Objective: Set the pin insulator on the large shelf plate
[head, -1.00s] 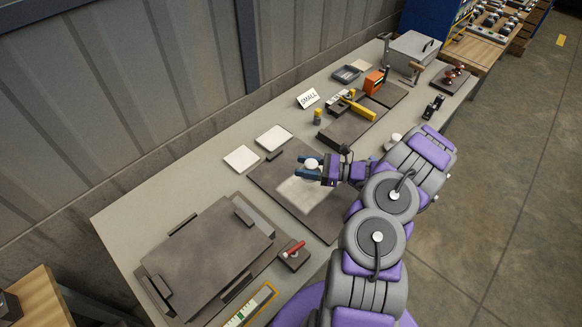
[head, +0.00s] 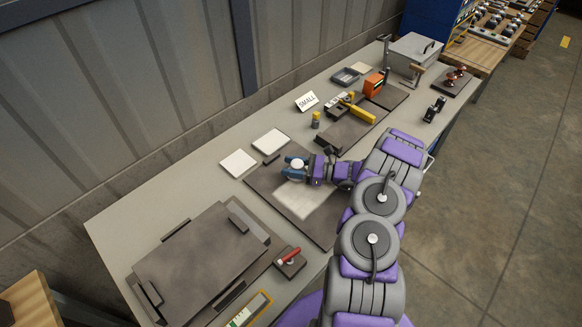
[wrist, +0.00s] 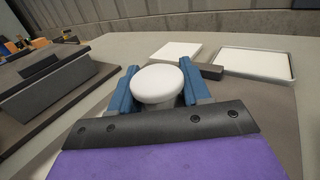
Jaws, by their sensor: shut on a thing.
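The pin insulator shows a round white top (head: 297,163) in the head view, and the same white top (wrist: 158,84) fills the middle of the wrist view. My gripper (head: 293,168) is shut on it, with a blue finger on each side in the wrist view (wrist: 160,92). Its lower part is mostly hidden by my gripper. It is over the dark mat with a pale patch; its height above the mat is unclear. A large raised dark plate (head: 198,260), which looks like the large shelf plate, stands at the front left with dark blocks along its edges, apart from my gripper.
Two white trays (head: 238,162) (head: 270,141) lie behind the mat (head: 310,204). A red-handled item (head: 289,257) sits right of the large plate. A "SMALL" sign (head: 306,101), a yellow tool (head: 358,111) and an orange box (head: 374,85) stand farther back.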

